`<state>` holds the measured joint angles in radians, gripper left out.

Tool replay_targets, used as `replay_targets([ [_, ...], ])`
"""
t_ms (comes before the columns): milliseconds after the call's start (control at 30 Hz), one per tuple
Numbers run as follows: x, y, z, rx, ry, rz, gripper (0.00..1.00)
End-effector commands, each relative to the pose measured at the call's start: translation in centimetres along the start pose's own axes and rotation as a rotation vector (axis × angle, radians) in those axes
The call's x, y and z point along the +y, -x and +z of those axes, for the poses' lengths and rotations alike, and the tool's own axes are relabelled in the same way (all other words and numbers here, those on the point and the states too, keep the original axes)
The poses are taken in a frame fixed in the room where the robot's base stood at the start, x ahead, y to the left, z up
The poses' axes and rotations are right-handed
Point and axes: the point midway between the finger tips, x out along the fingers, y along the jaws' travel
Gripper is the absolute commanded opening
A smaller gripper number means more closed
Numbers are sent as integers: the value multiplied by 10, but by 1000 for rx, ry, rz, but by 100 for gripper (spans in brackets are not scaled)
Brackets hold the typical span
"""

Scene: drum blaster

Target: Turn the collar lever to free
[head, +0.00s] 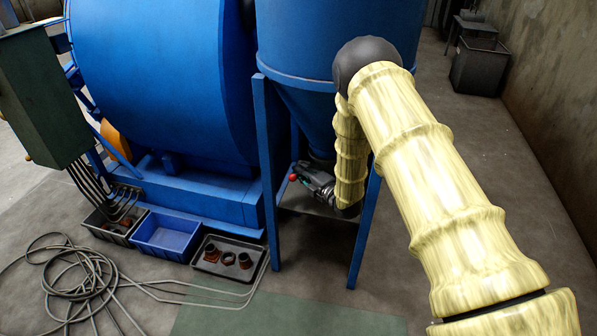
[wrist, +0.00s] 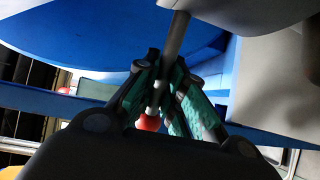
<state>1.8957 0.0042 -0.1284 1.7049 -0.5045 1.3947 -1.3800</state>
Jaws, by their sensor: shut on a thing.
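The collar lever shows in the wrist view as a grey rod (wrist: 176,38) running down between my fingers to a red ball knob (wrist: 149,123). My gripper (wrist: 166,72) is shut on the rod, with the knob on the palm side of the fingertips. In the head view the red knob (head: 292,177) shows beside my gripper (head: 302,170), under the blue hopper (head: 300,105). My arm and gripper hide most of the lever and the collar there, so I cannot tell the lever's setting.
Blue frame legs (head: 268,175) stand close on both sides of my gripper. A blue bin (head: 163,235), a dark tray (head: 228,262) with rusty fittings and coiled hoses (head: 75,285) lie on the floor at the left. The floor in front is clear.

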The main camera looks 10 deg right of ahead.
Motion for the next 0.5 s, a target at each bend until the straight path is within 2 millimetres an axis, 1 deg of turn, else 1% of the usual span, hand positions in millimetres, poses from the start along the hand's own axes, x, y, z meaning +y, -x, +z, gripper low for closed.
replay_targets([
  [100,-2,0,-2,1,-2,-3,0],
  [133,-2,0,-2,1,-1,-3,13],
  [233,-1,0,-1,1,-1,-3,31],
  [267,-1,0,-1,1,-1,-2,34],
  [500,-1,0,-1,0,0,-2,34],
])
